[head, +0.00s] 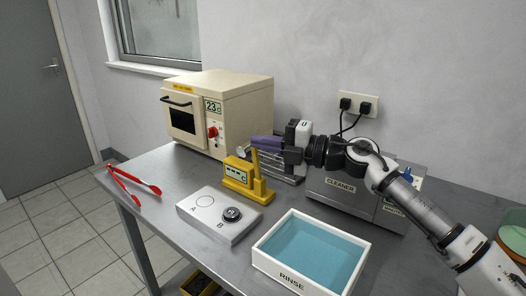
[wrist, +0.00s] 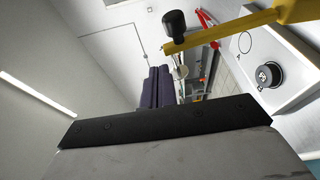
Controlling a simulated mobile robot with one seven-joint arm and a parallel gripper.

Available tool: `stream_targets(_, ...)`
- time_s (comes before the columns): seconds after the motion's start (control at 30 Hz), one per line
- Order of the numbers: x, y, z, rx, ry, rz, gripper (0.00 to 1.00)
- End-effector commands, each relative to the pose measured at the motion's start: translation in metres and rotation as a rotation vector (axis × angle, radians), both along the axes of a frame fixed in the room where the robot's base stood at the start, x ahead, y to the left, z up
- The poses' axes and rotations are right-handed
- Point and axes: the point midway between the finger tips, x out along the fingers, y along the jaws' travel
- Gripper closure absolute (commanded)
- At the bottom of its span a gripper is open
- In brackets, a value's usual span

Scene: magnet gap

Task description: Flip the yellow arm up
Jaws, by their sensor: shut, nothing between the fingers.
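The yellow device (head: 246,184) with a small display stands near the middle of the bench in the head view. Its yellow arm (head: 254,161) rises steeply from the base, leaning slightly left. In the wrist view the yellow arm (wrist: 222,32) crosses the upper right, with a black knob (wrist: 175,25) at its end. My gripper (head: 254,142) is shut and empty, its purple fingers pointing left at the height of the arm's upper end. The purple fingers also show in the wrist view (wrist: 158,86), apart from the knob there. Contact with the arm cannot be told.
A cream oven (head: 235,112) stands behind left. A white block (head: 218,217) marked A and B, bearing a black knob (head: 232,214), sits in front, beside a rinse tray (head: 262,258). Red tongs (head: 135,180) lie left. A grey cleaner (head: 342,196) stands right, behind my arm.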

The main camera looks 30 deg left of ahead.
Motion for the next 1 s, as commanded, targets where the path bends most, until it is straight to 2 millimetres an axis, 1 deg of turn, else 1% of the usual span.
stream_targets(0.4, 0.001, 0.001, 0.103, 0.000, -0.004, -0.001, 1.00)
stream_targets(0.6, 0.001, 0.001, 0.146, 0.000, -0.003, 0.000, 1.00)
stream_targets(0.7, 0.001, 0.001, 0.162, -0.001, -0.001, 0.000, 1.00)
stream_targets(0.8, 0.001, 0.001, 0.172, 0.000, 0.000, 0.000, 1.00)
stream_targets(1.0, 0.001, 0.000, 0.179, 0.000, 0.002, 0.001, 1.00)
